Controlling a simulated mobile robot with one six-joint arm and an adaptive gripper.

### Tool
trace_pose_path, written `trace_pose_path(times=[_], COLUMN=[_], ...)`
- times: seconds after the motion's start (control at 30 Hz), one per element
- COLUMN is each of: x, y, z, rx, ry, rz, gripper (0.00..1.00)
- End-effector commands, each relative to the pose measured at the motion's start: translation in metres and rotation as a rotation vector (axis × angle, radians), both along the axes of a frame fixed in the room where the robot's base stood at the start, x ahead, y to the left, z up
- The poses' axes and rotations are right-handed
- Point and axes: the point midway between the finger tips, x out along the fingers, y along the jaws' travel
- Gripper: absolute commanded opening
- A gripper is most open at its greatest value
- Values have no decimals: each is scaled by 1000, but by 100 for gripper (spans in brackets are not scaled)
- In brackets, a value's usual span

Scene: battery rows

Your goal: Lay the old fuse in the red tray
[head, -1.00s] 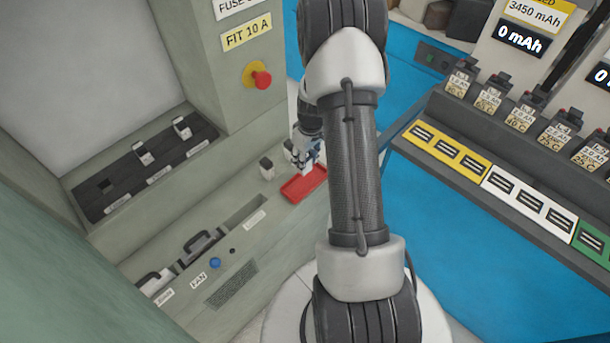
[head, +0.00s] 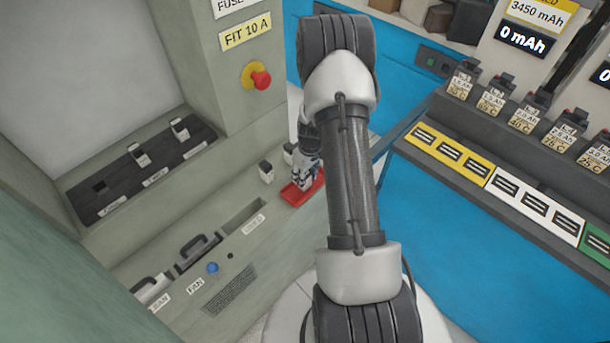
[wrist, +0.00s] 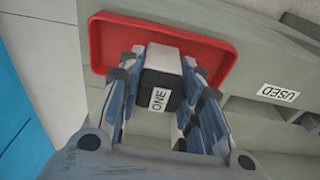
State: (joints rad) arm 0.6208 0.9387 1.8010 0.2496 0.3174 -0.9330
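The red tray (head: 301,192) lies on the grey-green ledge of the cabinet, and it fills the upper part of the wrist view (wrist: 107,32). My gripper (head: 303,182) is low at the tray in the head view. In the wrist view my gripper (wrist: 158,95) has its blue-grey fingers on both sides of a fuse (wrist: 163,62), shut on it.
A dark fuse panel (head: 140,170) holds two fuses and an empty slot. A "USED" slot (wrist: 285,92) is beside the tray. A red knob (head: 260,78) juts above. A battery rack (head: 500,150) stands right.

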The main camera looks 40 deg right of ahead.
Motion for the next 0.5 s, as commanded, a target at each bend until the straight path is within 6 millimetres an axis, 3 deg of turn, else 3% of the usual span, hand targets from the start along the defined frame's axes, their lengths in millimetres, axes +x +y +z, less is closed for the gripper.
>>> trace_pose_path(times=[0.3,0.5], x=[0,0], y=[0,0], z=[0,0], rx=[0,0], ry=[0,0], rz=[0,0], gripper=[53,53])
